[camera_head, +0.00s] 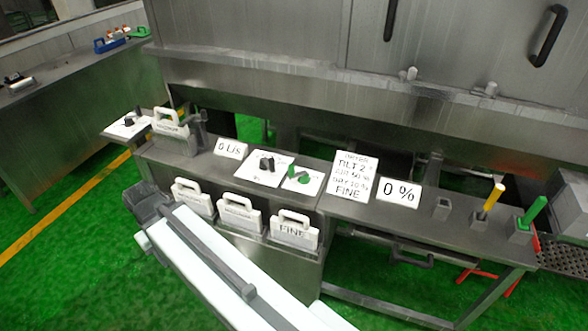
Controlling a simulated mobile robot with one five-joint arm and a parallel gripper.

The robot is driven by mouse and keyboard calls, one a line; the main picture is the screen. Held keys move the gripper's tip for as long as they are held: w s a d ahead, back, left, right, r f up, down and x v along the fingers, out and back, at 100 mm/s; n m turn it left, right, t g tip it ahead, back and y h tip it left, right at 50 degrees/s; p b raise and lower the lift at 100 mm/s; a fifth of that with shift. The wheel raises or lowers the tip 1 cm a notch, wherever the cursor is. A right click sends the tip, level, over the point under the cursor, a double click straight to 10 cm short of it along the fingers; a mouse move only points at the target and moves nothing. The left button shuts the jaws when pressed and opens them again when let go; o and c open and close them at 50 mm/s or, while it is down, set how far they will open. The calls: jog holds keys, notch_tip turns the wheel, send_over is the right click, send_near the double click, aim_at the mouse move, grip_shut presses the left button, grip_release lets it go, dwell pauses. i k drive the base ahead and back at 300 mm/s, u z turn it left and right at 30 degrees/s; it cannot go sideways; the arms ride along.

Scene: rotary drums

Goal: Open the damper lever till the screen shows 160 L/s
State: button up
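A small white screen (230,148) on the steel bench reads "0 L/s". Right of it a white plate carries a dark knob or lever (266,163), and another white plate carries a green lever (299,175). No readable label shows which control is the damper lever. A yellow-handled lever (493,198) and a green-handled lever (533,211) stand tilted at the bench's right end. My gripper (147,200) is at the end of my white arm, left of and below the bench front, apart from all controls. Its fingers are too unclear to tell open from shut.
A second screen (398,191) reads "0 %", beside a printed sign (352,175). White handled plates (292,230) stand in slots along the bench front, one marked "FINE". Another dark knob (130,118) sits at the far left. Green floor (70,260) is clear at left.

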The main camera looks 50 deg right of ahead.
aim_at(266, 164)
jog(key=u, duration=0.15)
jog(key=i, duration=0.85)
jog(key=z, duration=0.05)
